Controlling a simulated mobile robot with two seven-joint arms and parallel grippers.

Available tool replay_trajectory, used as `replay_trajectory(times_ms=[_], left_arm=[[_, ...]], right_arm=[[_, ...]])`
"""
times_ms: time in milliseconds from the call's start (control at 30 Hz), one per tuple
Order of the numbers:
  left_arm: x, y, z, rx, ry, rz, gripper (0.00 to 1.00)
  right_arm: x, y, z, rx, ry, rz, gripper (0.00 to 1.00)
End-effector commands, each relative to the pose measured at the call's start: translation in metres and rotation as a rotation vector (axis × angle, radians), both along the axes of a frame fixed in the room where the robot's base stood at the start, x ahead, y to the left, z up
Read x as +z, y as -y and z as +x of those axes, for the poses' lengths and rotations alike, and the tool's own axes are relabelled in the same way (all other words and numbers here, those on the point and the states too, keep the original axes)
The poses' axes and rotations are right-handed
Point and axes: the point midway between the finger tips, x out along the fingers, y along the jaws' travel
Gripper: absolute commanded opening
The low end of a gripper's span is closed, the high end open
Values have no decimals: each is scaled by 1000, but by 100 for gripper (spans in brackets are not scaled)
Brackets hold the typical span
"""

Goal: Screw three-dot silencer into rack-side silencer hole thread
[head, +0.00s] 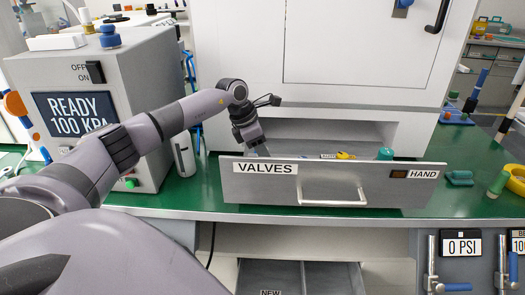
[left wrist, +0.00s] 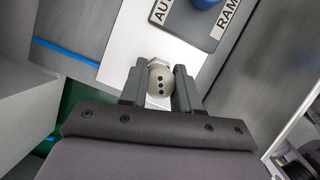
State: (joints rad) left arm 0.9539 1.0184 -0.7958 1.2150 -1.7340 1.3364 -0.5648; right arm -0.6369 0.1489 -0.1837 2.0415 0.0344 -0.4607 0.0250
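The three-dot silencer (left wrist: 160,82) is a round silvery-beige piece with dark dots on its end. In the left wrist view it sits between the two dark fingers of my left gripper (left wrist: 159,88), which appear to touch it on both sides. In the head view my left gripper (head: 257,147) points down behind the front of the open VALVES drawer (head: 330,191), near its left end. The fingertips and the silencer are hidden or too small to tell there. I cannot make out the rack-side silencer hole thread. My right gripper is in neither view.
A grey box with a READY 100 KPA display (head: 77,112) stands to the left. A white cabinet (head: 330,60) rises behind the drawer. In the left wrist view, a grey plate (left wrist: 182,22) with lettering and a blue knob (left wrist: 204,3) lies beyond the silencer. Green bench (head: 460,201) shows at right.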

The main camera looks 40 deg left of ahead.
Motion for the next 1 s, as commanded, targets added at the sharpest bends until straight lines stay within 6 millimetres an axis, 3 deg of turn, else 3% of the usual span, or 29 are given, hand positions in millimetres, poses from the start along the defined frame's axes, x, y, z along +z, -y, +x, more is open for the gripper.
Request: replay_trajectory(times_ms=[367, 1000], left_arm=[[0, 0, 0, 17, 0, 1, 45], [0, 1, 0, 536, 1, 2, 45]], right_arm=[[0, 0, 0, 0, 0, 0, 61], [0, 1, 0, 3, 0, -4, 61]])
